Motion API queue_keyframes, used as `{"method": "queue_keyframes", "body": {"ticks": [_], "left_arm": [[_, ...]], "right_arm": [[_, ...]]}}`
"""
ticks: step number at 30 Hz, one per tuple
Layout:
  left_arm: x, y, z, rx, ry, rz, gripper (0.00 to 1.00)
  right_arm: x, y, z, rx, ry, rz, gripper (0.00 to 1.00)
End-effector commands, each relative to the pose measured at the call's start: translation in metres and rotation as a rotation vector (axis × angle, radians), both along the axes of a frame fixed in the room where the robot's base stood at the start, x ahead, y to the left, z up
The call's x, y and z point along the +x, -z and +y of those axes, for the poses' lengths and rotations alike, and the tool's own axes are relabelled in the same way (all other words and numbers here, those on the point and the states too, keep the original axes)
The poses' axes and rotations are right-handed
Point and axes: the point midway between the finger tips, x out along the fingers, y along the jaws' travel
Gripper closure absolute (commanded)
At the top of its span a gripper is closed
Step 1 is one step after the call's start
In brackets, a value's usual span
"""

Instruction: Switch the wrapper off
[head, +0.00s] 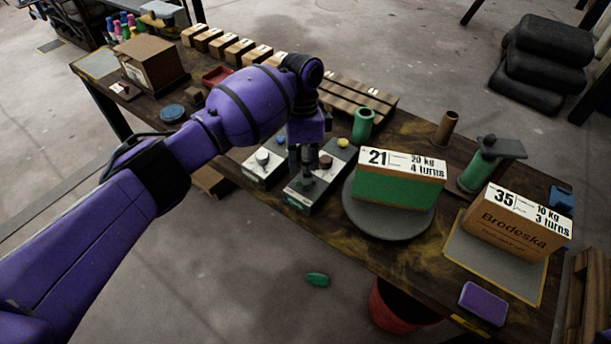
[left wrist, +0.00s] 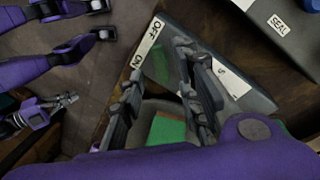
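The wrapper's dark control box (head: 325,190) lies on the table left of the turntable (head: 389,223), with a yellow button (head: 343,143) at its far end. In the left wrist view the box shows an OFF/ON label (left wrist: 146,45). The switch itself is mostly hidden by my gripper, so I cannot tell its position. My left gripper (head: 308,178) points down over this box. Its two fingers stand apart in the left wrist view (left wrist: 158,70), with nothing visibly clamped between them. The green box (head: 398,190) marked 21 stands on the turntable.
A second control box (head: 262,165) with a blue button stands just left. A brown box (head: 515,226) marked 35 sits on a mat at the right. A green cup (head: 363,125) and a green-bodied stamp-like tool (head: 477,172) stand behind. A red bin (head: 400,308) is below the front edge.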

Motion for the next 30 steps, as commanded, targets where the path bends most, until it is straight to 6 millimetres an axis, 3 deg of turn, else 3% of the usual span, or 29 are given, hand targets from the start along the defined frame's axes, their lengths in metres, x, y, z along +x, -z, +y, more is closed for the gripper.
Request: {"method": "queue_keyframes", "body": {"ticks": [6,12,30], "left_arm": [[0.010,-0.048,0.002,-0.001,0.000,-0.003,0.69],[0.015,-0.076,0.002,0.000,0.000,0.000,0.69],[0.016,-0.084,0.003,0.001,0.000,0.001,0.69]], "right_arm": [[0.000,0.000,0.000,0.001,0.001,0.000,1.00],[0.000,0.000,0.000,0.001,0.001,0.000,1.00],[0.000,-0.001,0.000,0.001,0.001,-0.002,1.00]]}}
